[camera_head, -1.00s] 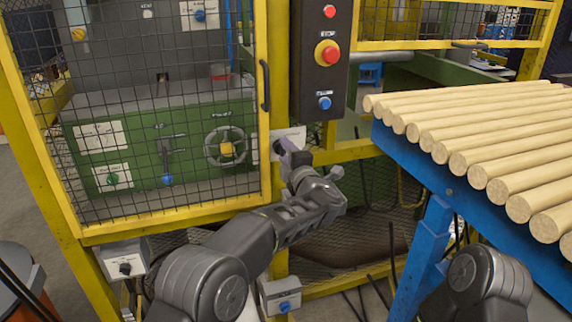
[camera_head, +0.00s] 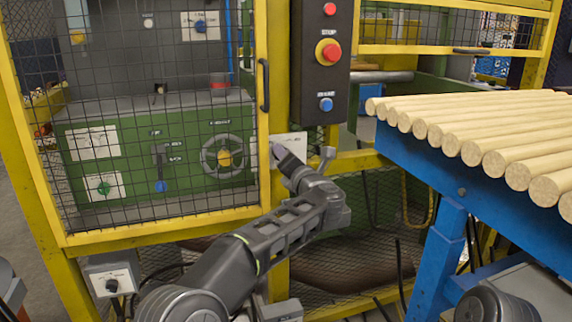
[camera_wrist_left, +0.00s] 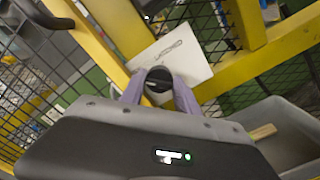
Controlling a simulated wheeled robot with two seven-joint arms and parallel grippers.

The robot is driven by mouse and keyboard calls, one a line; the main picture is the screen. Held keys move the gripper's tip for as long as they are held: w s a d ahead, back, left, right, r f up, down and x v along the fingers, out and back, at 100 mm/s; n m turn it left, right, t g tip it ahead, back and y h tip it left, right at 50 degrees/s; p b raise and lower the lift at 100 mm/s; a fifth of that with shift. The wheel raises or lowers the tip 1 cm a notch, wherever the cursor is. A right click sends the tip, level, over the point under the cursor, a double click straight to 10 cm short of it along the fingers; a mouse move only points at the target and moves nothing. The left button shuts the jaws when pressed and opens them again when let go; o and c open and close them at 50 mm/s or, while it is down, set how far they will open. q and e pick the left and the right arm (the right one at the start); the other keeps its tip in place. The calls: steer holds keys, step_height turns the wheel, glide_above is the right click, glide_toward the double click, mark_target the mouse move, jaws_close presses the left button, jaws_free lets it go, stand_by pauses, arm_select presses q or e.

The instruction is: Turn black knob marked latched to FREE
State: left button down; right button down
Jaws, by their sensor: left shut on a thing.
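The black knob (camera_wrist_left: 158,80) shows in the left wrist view, on a white plate (camera_wrist_left: 176,52) with dark lettering too blurred to read surely. The purple-grey fingers of my left gripper (camera_wrist_left: 157,92) stand on either side of the knob and are shut on it. In the head view the white plate (camera_head: 292,141) is on the yellow post right of the mesh door. There my left gripper (camera_head: 279,154) reaches its lower left part and hides the knob. My right gripper is out of view; only part of that arm shows at bottom right.
A black panel (camera_head: 322,75) with red and blue buttons is just above the plate. The yellow-framed mesh door (camera_head: 262,150) with its black handle is to the left. A blue rack (camera_head: 450,180) of wooden rods stands right. Another black knob (camera_head: 112,285) is on a grey box lower left.

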arm_select(q)
steer(key=shift+f+n, duration=0.1)
steer(key=shift+n, duration=0.2)
steer(key=c, duration=0.9)
jaws_free()
